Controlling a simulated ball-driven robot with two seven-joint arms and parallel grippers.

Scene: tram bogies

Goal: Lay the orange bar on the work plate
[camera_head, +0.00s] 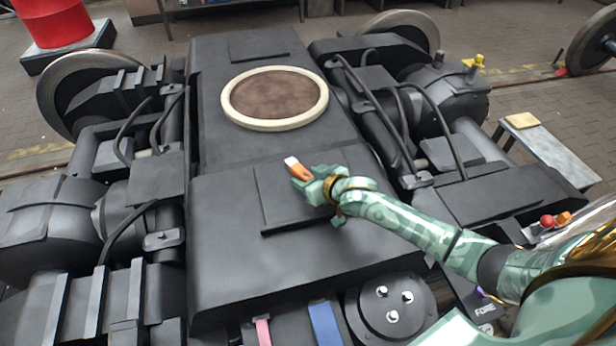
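The orange bar (299,169), with a whitish end, sticks out of the tip of my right gripper (304,178). The gripper appears shut on it, though the green fingers hide its near end. My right arm comes in from the lower right. A flat, dark square plate (280,211), which looks like the work plate, lies on the middle of the bogie frame. The bar and gripper are over this plate's upper part in the picture. I cannot tell how high the bar is above it. My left gripper is not in view.
A round brown pad with a cream rim (275,98) lies beyond the plate. Dark hoses (372,108) and housings flank the frame on both sides. Pink (263,331) and blue (325,323) strips and a round bolted cover (391,306) lie at the near edge.

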